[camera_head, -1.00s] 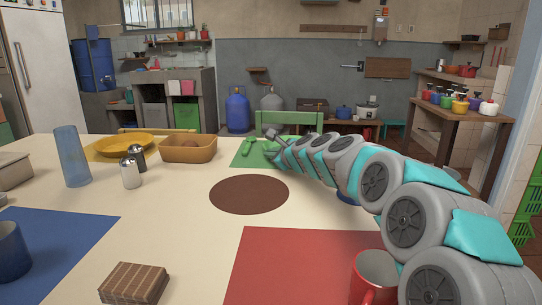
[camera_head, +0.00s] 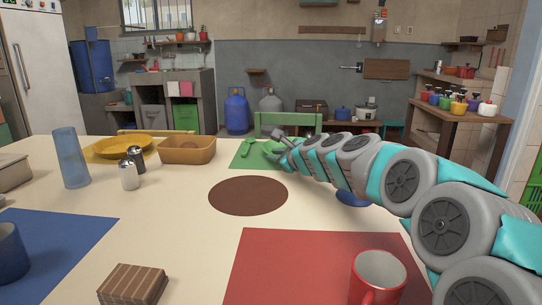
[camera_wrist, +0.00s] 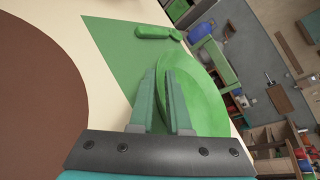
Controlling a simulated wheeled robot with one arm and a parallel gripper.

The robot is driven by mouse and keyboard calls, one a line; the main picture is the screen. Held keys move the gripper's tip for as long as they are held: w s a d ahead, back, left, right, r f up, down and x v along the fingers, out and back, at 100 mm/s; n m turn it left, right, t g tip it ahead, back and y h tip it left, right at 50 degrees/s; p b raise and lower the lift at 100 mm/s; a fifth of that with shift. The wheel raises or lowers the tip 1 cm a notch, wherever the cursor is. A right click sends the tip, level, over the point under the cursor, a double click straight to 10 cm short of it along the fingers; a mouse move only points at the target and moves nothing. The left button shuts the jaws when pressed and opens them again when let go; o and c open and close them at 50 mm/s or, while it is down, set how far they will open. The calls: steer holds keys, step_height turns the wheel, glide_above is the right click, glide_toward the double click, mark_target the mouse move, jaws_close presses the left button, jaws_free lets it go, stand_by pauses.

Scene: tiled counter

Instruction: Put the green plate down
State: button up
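My gripper (camera_wrist: 160,72) is at the plate's near rim. In the head view my gripper (camera_head: 284,146) is at the plate's right side.
A brown round mat (camera_head: 248,195) lies in the table's middle. A red mug (camera_head: 378,275) stands on the red placemat (camera_head: 300,260) below my arm. A tan tray (camera_head: 187,150), two shakers and a blue glass (camera_head: 71,158) stand left. A green chair (camera_head: 288,122) is behind.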

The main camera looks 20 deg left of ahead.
steer(key=v, duration=0.8)
steer(key=shift+s+d+r, duration=0.1)
steer(key=shift+s+d, duration=0.05)
